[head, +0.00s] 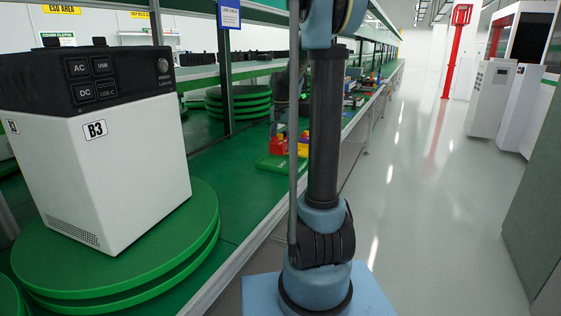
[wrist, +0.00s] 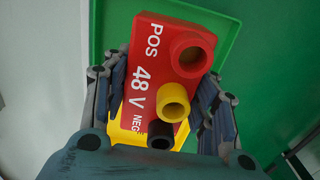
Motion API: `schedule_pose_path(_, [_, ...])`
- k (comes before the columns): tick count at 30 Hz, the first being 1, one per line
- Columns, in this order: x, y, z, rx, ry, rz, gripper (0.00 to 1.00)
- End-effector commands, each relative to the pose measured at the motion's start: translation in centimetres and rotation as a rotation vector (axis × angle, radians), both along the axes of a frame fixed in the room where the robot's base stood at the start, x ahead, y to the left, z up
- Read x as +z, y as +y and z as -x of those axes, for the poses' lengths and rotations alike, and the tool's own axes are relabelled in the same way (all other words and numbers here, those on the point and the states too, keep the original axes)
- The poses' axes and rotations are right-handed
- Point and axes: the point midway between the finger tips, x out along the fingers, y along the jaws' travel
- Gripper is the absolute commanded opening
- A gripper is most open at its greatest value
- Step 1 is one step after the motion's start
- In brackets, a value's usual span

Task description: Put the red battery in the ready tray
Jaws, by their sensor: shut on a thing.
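In the wrist view the red battery (wrist: 146,48) is marked "POS 48 V NEG" and has a large red terminal, a yellow terminal and a black one. My gripper (wrist: 165,92) is shut on it, with one finger along each side. Behind the battery is a green tray (wrist: 232,40) with a raised rim; I cannot tell whether the battery touches it, or whether it is the ready tray. In the head view small red and yellow items (head: 279,145) show at a green tray (head: 270,164), partly hidden by my arm.
A white unit marked B3 (head: 150,160) stands on a green turntable (head: 150,262) at the near left. More green discs (head: 240,100) and small coloured items (head: 357,98) lie along the line. A yellow part (wrist: 128,132) shows under the battery. The aisle floor (head: 425,200) is clear.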

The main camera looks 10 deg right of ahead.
Motion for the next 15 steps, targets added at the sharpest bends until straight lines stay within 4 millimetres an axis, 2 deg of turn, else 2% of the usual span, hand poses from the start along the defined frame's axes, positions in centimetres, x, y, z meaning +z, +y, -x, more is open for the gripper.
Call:
schedule_pose_path(3, [-1.5,0.1,-0.1,0.002,0.0,0.0,0.07])
schedule_pose_path(10, [-3.0,0.2,-0.1,0.002,0.0,0.0,0.07])
schedule_pose_path(15, [-5.2,0.2,0.0,0.002,0.0,0.0,0.07])
